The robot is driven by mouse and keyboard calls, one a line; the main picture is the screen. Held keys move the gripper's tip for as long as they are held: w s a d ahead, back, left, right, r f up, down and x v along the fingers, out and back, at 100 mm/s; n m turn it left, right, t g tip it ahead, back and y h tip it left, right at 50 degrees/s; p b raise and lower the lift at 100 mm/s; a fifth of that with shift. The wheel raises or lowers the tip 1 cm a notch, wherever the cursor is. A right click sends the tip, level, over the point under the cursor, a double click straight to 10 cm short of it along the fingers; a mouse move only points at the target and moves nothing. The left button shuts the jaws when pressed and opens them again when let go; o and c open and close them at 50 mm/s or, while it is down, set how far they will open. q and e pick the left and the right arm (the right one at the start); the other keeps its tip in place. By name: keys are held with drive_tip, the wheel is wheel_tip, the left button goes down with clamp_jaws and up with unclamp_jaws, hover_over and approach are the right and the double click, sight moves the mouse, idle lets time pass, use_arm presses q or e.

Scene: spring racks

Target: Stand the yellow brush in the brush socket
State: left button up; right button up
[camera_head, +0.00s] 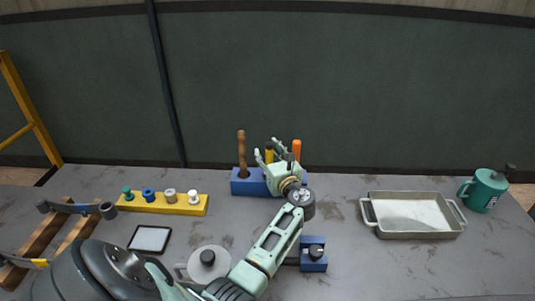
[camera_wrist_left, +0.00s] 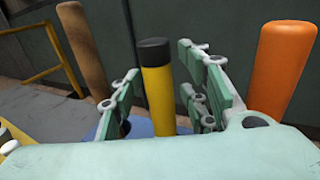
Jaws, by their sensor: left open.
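The yellow brush (camera_head: 268,157) stands upright at the blue block (camera_head: 242,187), at the back middle of the table. Its yellow shaft with a black top also shows in the left wrist view (camera_wrist_left: 159,98). My left gripper (camera_head: 270,150) is open at the block, with its fingers on either side of the brush. In the left wrist view there is a gap between the shaft and the right finger; contact on the left is unclear. The brush's lower end is hidden by my gripper. I cannot tell which hole it stands in. My right gripper is not in view.
A wooden handle (camera_head: 242,150) and an orange handle (camera_head: 296,147) stand close on either side. A yellow peg strip (camera_head: 180,206) lies left, a metal tray (camera_head: 415,233) and a green mug (camera_head: 483,189) right. A round lid (camera_head: 208,258) and a small blue fixture (camera_head: 314,263) are in front.

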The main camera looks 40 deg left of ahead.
use_arm(q)
drive_tip(key=v, duration=1.2)
